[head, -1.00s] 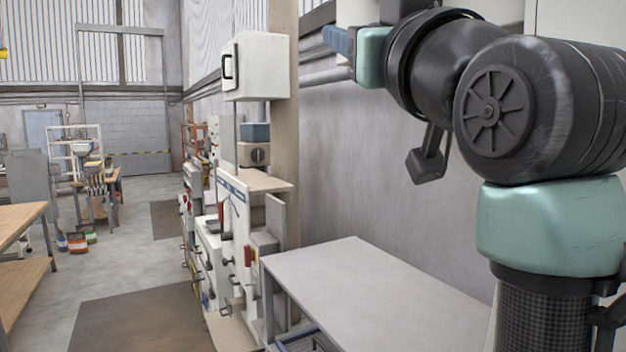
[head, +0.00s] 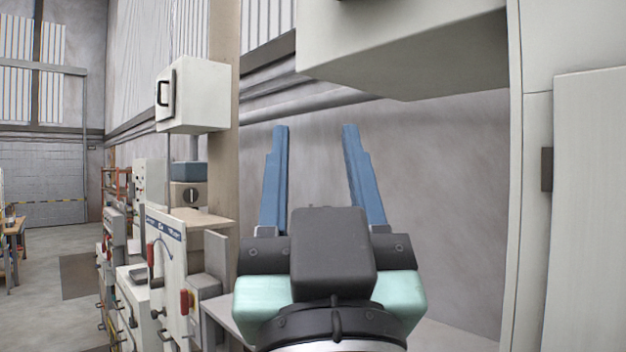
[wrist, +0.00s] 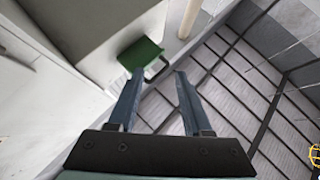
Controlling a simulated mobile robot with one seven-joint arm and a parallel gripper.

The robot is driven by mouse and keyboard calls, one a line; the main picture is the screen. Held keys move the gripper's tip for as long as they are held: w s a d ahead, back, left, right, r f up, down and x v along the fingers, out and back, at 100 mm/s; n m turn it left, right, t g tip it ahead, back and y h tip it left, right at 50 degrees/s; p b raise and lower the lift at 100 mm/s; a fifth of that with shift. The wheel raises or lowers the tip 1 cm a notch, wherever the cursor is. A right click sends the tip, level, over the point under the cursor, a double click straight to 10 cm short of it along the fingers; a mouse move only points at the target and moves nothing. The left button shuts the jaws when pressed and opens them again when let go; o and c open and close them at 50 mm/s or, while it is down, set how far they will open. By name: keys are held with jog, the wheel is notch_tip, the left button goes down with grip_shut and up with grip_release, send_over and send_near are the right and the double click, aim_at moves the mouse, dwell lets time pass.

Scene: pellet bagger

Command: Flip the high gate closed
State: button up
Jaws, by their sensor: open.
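My gripper (head: 315,128) is open and empty, its two blue fingers pointing up in the middle of the head view. In the wrist view my gripper (wrist: 159,73) has its fingertips just below a green plate (wrist: 140,53) with a dark bent handle (wrist: 158,70); this looks like the high gate. The left fingertip overlaps the plate's lower edge in the picture; I cannot tell whether they touch. The plate sits by the underside of a grey overhead housing (wrist: 85,30). In the head view the housing (head: 400,55) hangs above and right of my fingers, and the green plate does not show.
A tall grey cabinet (head: 575,200) stands close on the right. A white box (head: 193,95) hangs on a post at left, above a machine panel (head: 165,265) with red-handled controls. A bare wall lies behind my fingers, with open air around them.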

jog(key=shift+s+f+h, duration=0.1)
jog(key=shift+s+h, duration=0.1)
jog(key=shift+h, duration=0.1)
jog(key=shift+m+t+h, duration=0.6)
jog(key=shift+h, duration=0.3)
jog(key=s, duration=0.1)
jog(key=s+f+b, duration=0.1)
jog(key=s+f, duration=0.1)
jog(key=shift+s+d+f+b, duration=0.2)
jog(key=shift+s+d+b, duration=0.05)
jog(key=shift+d+b, duration=0.1)
